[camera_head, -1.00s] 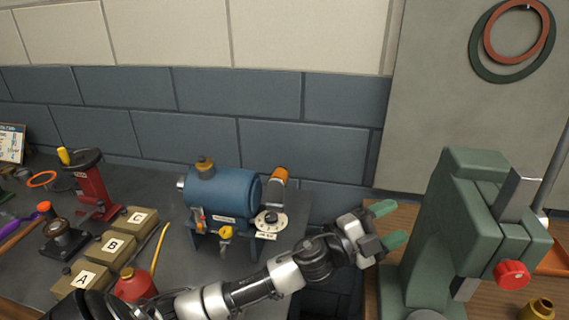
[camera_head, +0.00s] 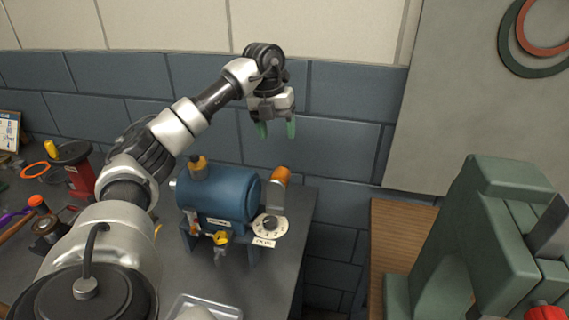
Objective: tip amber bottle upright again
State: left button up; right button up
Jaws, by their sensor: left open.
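I cannot make out an amber bottle in the head view. My left gripper (camera_head: 277,129) hangs with its green fingers pointing down, apart and empty. It shows against the blue-grey wall, above the blue tank (camera_head: 222,193) and the orange-ended grey cylinder (camera_head: 281,176) beside it. My left arm crosses the left half of the view and hides part of the bench. My right gripper is not in view.
A green machine (camera_head: 477,225) with a red knob (camera_head: 545,312) stands at the right by a wooden surface (camera_head: 402,235). A gap separates it from the dark bench (camera_head: 285,262). A red stand (camera_head: 78,175) is at the left. A pale tray (camera_head: 232,313) shows at the bottom.

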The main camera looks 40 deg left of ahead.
aim_at(283, 166)
pick_arm(q)
jog(key=f, duration=0.3)
jog(key=d+f+p, duration=0.1)
jog(key=f, duration=0.3)
jog(key=f+p, duration=0.1)
jog(key=f, duration=0.2)
jog(key=shift+w+d+f, duration=0.25)
jog(key=shift+w+d, duration=0.05)
jog(key=shift+w, duration=0.05)
jog(key=shift+c, duration=0.3)
jog(key=c, duration=0.7)
jog(key=shift+f, duration=0.1)
grip_shut()
